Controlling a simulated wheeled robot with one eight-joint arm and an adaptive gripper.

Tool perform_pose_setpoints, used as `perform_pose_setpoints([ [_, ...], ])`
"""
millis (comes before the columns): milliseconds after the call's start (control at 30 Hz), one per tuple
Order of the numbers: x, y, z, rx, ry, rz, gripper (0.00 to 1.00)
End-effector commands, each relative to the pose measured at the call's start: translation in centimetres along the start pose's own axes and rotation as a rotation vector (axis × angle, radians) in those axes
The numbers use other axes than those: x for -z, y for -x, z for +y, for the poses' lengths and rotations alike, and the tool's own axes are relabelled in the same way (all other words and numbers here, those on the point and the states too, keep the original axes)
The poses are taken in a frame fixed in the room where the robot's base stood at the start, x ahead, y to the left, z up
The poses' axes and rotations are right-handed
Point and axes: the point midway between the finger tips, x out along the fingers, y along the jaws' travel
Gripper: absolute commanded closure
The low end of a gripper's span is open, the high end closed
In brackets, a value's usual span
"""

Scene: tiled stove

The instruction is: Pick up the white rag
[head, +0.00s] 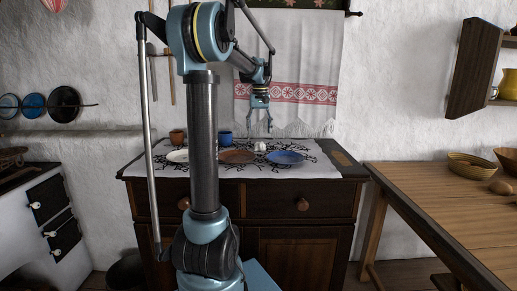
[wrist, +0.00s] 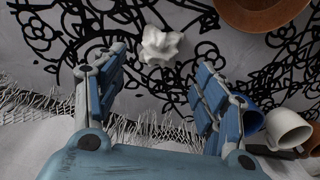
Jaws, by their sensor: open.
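The white rag (wrist: 161,45) is a small crumpled lump on the patterned cloth, in the upper middle of the wrist view. In the head view the white rag (head: 260,147) lies between the brown plate and the blue plate on the cabinet top. My gripper (wrist: 158,75) is open and empty, with one finger on each side of the picture and the rag beyond the fingertips, between their lines. In the head view my gripper (head: 258,127) hangs above the cabinet, pointing down, apart from the rag.
The dark cabinet (head: 304,204) carries a white plate (head: 177,156), brown plate (head: 237,157), blue plate (head: 286,157), brown cup (head: 177,137) and blue cup (head: 225,138). A white cup (wrist: 287,131) is beside my right finger. A fringed towel (head: 305,60) hangs behind. A wooden table (head: 450,205) stands right.

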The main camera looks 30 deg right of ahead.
Motion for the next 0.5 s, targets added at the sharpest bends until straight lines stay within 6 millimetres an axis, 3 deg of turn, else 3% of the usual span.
perform_pose_setpoints([
  [333,0.0,-2.6,0.0,0.000,0.000,0.000,0.35],
  [500,-0.2,-4.9,0.1,0.000,0.000,0.000,0.35],
])
